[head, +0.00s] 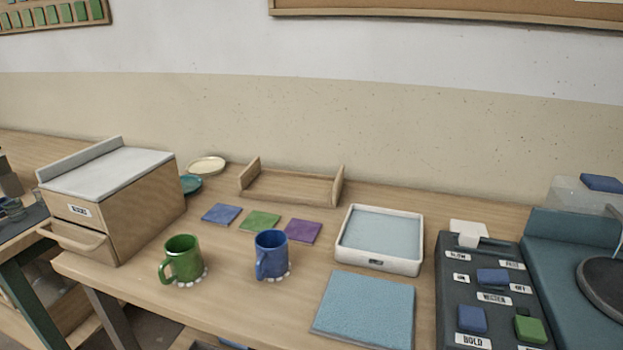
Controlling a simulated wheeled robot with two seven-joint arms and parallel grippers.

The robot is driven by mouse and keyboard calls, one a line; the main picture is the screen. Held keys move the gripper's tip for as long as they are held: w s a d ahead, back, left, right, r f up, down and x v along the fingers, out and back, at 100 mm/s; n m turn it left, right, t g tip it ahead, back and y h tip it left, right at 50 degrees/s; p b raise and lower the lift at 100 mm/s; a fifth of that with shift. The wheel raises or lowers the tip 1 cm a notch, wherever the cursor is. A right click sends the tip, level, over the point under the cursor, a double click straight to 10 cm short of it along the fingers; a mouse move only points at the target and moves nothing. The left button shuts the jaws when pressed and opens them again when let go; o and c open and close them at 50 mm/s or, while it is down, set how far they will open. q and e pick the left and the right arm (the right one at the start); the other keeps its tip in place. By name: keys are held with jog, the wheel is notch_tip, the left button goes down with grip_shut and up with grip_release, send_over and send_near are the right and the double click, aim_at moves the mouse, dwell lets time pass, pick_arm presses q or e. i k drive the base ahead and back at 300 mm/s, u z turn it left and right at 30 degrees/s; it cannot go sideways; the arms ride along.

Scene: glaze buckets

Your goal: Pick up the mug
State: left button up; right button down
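Two mugs stand upright on the wooden table (210,290) in the head view. The green mug (184,256) is at the left, with its handle towards the lower left. The blue mug (272,254) is to its right, with its handle on its left side. Each seems to stand on a small white scalloped base, mostly hidden beneath it. Neither of my grippers shows in the head view.
A wooden box with a drawer (150,205) stands left. Blue, green and purple tiles (222,214) lie behind the mugs, before a low wooden rack (290,187). A white tray (381,263), blue mat (366,311) and dark control panel (462,285) are right.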

aim_at(271, 247)
jog(key=z, duration=0.05)
jog(key=k, duration=1.1)
jog(key=u, duration=1.1)
jog(key=i, duration=1.65)
jog(key=z, duration=1.1)
